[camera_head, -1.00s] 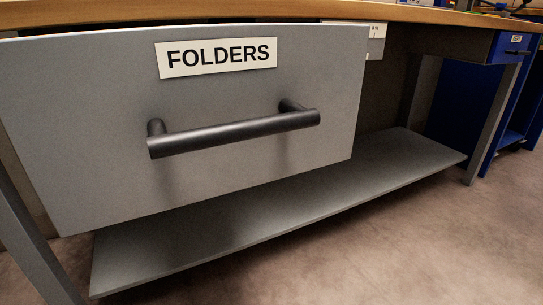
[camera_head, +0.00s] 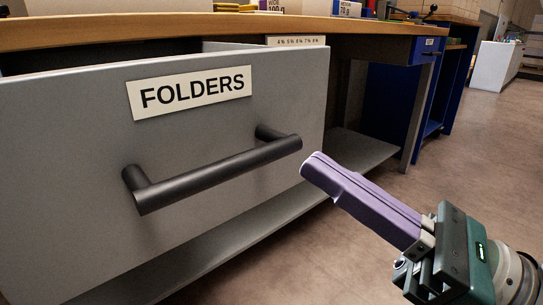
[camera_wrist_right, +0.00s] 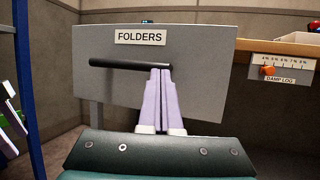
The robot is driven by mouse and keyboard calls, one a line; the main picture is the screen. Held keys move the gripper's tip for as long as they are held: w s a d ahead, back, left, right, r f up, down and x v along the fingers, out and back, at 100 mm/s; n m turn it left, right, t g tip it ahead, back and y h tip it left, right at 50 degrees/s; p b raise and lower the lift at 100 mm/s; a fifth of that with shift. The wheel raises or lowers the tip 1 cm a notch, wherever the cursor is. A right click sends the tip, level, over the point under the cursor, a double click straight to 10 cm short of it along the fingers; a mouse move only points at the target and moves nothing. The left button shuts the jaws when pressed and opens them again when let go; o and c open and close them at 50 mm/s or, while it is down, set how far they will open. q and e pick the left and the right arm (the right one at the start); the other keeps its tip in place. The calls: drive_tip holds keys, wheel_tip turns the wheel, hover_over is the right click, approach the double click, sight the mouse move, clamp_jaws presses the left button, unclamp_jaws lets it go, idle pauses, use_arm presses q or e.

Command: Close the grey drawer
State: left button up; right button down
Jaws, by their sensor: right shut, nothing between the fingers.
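The grey drawer (camera_head: 80,130) stands pulled out from under the wooden bench, with a gap showing behind its front. Its front bears a white FOLDERS label (camera_head: 190,92) and a dark bar handle (camera_head: 215,178). In the right wrist view the drawer front (camera_wrist_right: 205,75) faces me, with its handle (camera_wrist_right: 115,64) across it. My right gripper (camera_head: 312,165) has long purple fingers, shut and empty. Its tips are close to the right end of the handle in the head view; I cannot tell whether they touch.
The wooden bench top (camera_head: 290,27) runs above the drawer, with boxes on it. A grey lower shelf (camera_head: 365,150) lies beneath. A blue cabinet (camera_head: 395,100) stands farther right. The floor (camera_head: 470,160) at right is clear.

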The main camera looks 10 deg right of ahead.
use_arm(q)
drive_tip(key=shift+a, duration=0.2)
use_arm(e)
drive_tip(key=shift+w+a+r, duration=0.25)
drive_tip(key=shift+w+a, duration=0.2)
drive_tip(key=shift+a, duration=0.05)
use_arm(q)
drive_tip(key=shift+f, duration=0.1)
use_arm(e)
drive_tip(key=shift+w, duration=0.1)
